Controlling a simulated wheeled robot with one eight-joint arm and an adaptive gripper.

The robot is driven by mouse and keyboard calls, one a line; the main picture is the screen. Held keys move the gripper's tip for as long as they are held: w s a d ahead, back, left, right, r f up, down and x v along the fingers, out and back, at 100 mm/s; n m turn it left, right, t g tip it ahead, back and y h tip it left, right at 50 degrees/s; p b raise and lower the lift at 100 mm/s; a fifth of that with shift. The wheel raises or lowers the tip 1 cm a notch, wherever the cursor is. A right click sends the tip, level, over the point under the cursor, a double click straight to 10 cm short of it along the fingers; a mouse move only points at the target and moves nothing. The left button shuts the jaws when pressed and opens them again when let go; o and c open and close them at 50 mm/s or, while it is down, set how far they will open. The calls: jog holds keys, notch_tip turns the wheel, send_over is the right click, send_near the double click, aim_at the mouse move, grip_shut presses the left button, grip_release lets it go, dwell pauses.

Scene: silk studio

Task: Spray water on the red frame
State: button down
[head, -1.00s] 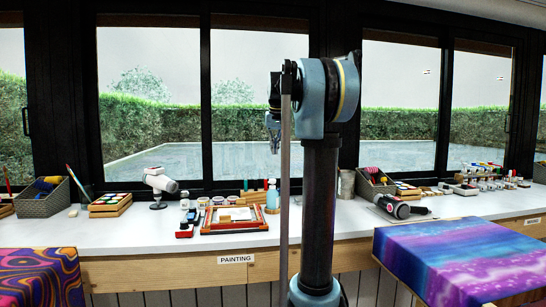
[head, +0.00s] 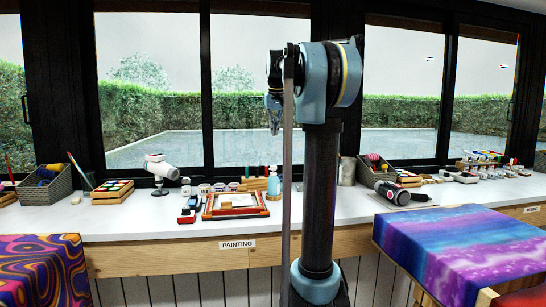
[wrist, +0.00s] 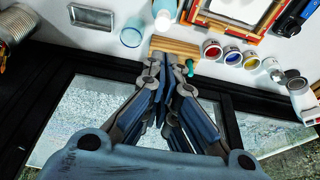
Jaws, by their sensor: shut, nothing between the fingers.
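The red frame (head: 236,213) lies flat on the white counter, left of my arm, with a pale panel inside it. Part of it shows at the top of the wrist view (wrist: 228,30). A light blue bottle (head: 273,187) stands upright just behind the frame's right side. In the wrist view there are a light blue rounded container (wrist: 131,36) and a pale bottle with a white top (wrist: 164,12); I cannot tell which is a sprayer. My gripper (head: 274,130) is shut and empty, pointing down, high above the back of the counter near the window.
A wooden block rack (wrist: 175,46) and several paint jars (wrist: 233,56) stand behind the frame. A grey lamp-like device (head: 162,172) is to the left, a black and silver tool (head: 393,192) to the right. Fabric-covered tables (head: 455,245) flank the front.

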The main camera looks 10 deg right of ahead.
jog(key=x, duration=1.2)
jog(key=shift+s+d+f, duration=0.1)
jog(key=shift+s+f, duration=0.1)
jog(key=shift+f, duration=0.85)
jog(key=shift+f, duration=0.55)
jog(key=shift+s+f, duration=0.2)
jog(key=shift+f, duration=0.3)
jog(key=shift+w+f, duration=0.15)
jog(key=w+v, duration=0.1)
jog(key=v, duration=1.3)
jog(key=shift+r, duration=0.25)
